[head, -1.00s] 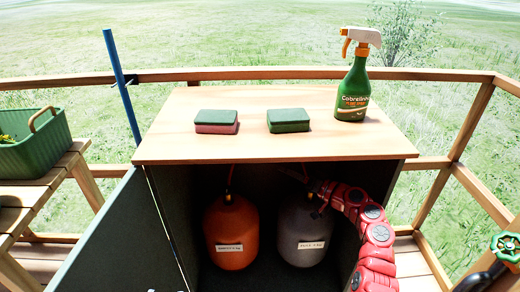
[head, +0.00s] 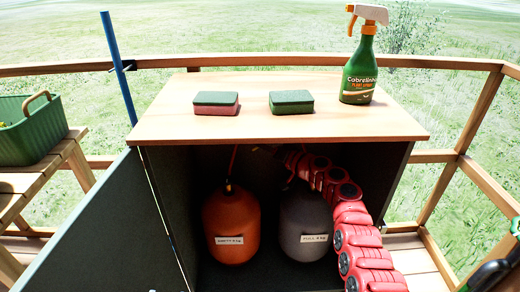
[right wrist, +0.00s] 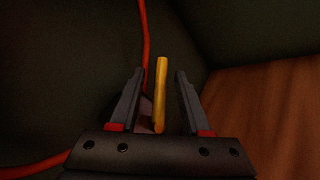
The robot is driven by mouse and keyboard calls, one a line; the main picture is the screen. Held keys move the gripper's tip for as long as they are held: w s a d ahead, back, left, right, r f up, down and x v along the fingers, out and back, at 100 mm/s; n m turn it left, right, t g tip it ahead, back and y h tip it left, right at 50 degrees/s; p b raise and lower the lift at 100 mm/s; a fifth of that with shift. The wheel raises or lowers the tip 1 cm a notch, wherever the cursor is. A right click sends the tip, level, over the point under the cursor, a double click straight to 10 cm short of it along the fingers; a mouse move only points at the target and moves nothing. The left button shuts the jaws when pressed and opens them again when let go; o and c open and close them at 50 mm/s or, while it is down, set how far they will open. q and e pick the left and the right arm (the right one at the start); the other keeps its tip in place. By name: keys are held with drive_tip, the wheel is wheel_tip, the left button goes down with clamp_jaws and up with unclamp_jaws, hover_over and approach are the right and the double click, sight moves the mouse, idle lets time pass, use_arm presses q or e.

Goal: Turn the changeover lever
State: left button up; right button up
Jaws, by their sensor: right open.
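The changeover lever (right wrist: 161,95) is a yellow bar, seen in the right wrist view. It stands nearly upright between the two fingers of my right gripper (right wrist: 156,100), with a visible gap on each side. The gripper is open. In the head view my red right arm reaches into the open cabinet (head: 163,170) above the grey gas bottle, and its gripper is hidden under the cabinet top. An orange gas bottle (head: 231,215) and a grey gas bottle (head: 303,220) marked "FULL" stand inside. My left gripper is not in view.
A red hose (right wrist: 145,45) runs behind the lever. On the cabinet top (head: 250,125) are two sponges (head: 215,103) (head: 291,102) and a green spray bottle (head: 359,75). The cabinet door (head: 105,225) stands open at left. A green planter (head: 35,135) sits on a bench.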

clamp_jaws()
idle(1.4)
